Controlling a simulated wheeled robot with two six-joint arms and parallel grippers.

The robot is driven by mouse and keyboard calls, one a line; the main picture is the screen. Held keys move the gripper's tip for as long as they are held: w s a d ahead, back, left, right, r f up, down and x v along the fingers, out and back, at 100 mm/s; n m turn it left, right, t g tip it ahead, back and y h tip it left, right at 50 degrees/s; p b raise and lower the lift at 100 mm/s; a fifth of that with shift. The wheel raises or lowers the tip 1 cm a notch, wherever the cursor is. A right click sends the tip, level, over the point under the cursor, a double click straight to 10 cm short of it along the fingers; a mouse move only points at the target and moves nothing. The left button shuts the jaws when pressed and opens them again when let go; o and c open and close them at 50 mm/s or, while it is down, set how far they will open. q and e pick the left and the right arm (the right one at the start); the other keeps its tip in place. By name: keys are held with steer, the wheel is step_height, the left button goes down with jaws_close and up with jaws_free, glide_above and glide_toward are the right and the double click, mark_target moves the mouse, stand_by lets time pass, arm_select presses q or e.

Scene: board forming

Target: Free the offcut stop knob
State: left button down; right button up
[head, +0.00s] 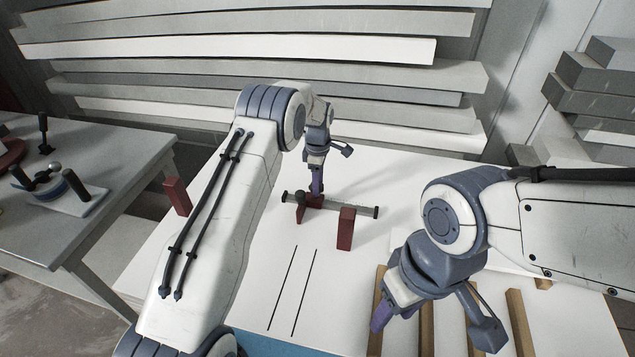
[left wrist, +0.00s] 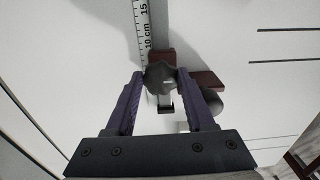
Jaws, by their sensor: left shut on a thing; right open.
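The offcut stop knob (left wrist: 160,76) is a dark, lobed knob on a rail marked in centimetres (left wrist: 142,30). In the left wrist view it sits between the two purple fingers of my left gripper (left wrist: 160,80), which is shut on it. In the head view my left gripper (head: 317,188) points down at the grey rail (head: 362,209), over a dark red block (head: 308,212) near the rail's left end; the knob is hard to make out there. My right gripper (head: 434,322) is open and empty at the lower right, above wooden strips.
Another dark red block (head: 346,230) supports the rail's right part, and one (head: 177,195) stands at the white board's (head: 262,258) left edge. Wooden strips (head: 520,322) lie at the right. A grey side table (head: 110,155) stands left. Stacked boards (head: 270,75) line the back.

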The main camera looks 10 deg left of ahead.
arm_select(q)
steer(key=shift+w+r, duration=0.1)
steer(key=shift+c, duration=1.3)
jaws_free()
step_height(320, 180, up, 10)
steer(key=b, duration=0.1)
steer(key=shift+r, duration=0.2)
